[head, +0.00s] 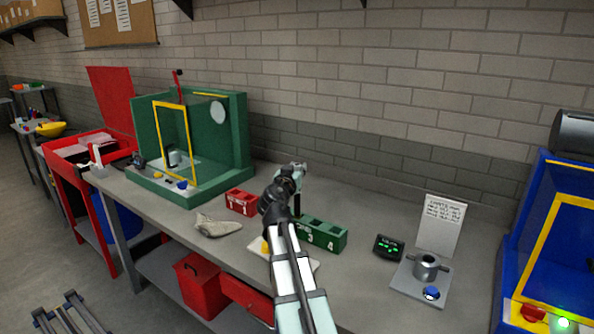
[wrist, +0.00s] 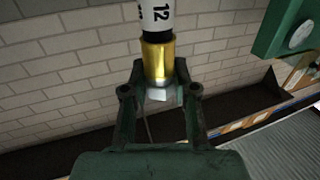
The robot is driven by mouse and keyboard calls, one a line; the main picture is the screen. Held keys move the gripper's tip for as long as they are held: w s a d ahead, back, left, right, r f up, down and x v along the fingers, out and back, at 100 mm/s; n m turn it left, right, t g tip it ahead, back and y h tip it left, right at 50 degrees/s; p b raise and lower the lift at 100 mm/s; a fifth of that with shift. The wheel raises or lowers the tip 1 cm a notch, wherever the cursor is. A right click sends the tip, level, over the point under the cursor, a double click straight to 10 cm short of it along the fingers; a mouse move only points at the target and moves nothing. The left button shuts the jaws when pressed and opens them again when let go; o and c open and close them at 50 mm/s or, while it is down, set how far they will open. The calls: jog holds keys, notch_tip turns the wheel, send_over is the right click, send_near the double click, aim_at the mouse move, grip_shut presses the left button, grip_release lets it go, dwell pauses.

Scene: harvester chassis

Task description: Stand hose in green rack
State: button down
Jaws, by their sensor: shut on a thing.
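The green rack (head: 330,238), marked with numbers such as 3 and 4, stands on the grey bench, partly hidden behind my arm. My gripper (head: 297,178) is above the rack's left end in the head view. In the wrist view my gripper (wrist: 159,90) is shut on the hose (wrist: 158,52), by its gold-coloured end fitting. A white band with the number 12 and a black part show beyond the fitting. In the head view the hose is too small and covered to make out clearly, and I cannot tell its height above the rack.
A red rack (head: 241,201) stands left of the green one. A grey cloth-like item (head: 217,226) lies in front. A green enclosure (head: 247,130) stands at the left. A black display (head: 388,247) and a plate with a metal cup (head: 427,266) are at the right. The bench behind is clear.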

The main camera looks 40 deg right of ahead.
jog(key=shift+f, duration=0.25)
jog(key=c, duration=0.8)
grip_release()
jog(key=shift+s+a, duration=0.1)
jog(key=v, duration=1.1)
jog(key=shift+s+a+r, duration=0.1)
jog(key=shift+s+a, duration=0.15)
jog(key=shift+a, duration=0.1)
